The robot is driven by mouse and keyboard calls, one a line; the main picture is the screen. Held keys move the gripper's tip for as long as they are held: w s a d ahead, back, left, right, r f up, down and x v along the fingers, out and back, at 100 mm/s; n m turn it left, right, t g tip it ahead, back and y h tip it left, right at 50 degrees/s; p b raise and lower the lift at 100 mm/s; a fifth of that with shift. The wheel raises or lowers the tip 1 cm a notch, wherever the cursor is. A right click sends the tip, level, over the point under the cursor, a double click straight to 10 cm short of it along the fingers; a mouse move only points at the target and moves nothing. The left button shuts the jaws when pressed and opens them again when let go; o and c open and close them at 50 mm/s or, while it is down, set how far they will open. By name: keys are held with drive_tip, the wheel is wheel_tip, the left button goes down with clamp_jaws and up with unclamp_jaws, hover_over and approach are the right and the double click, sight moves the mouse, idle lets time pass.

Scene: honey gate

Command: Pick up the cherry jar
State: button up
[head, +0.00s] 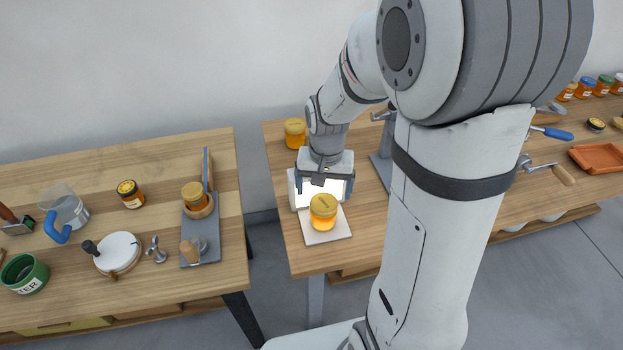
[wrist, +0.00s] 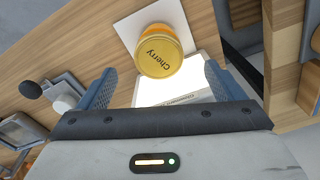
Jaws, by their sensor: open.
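The cherry jar (head: 323,212) has a yellow-gold lid and amber contents. It stands upright on a square white plate (head: 338,229) near the front of the middle table. In the wrist view the lid of the cherry jar (wrist: 160,58) reads "Cherry", and the jar sits just beyond the fingertips, roughly centred between them. My gripper (head: 325,185) is open and empty, close behind the jar in the head view. Both blue-grey fingers of my gripper (wrist: 159,78) show in the wrist view, with no visible contact on the jar.
A white box with a bright panel (wrist: 170,92) stands beside the plate, under my gripper. Another gold-lidded jar (head: 295,132) stands at the back left of this table. A grey stand (head: 384,165) is to the right. The left table (head: 120,172) holds tools and jars, across a gap.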

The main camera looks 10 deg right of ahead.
sight(323, 213)
drive_tip(key=shift+m, duration=0.3)
drive_tip(key=f, duration=1.1)
drive_tip(key=shift+w+d+f, duration=0.1)
drive_tip(key=shift+w+d, duration=0.05)
drive_tip(key=shift+w, duration=0.15)
drive_tip(key=shift+c, duration=0.5)
drive_tip(key=c, duration=1.2)
drive_tip(key=shift+c, duration=0.8)
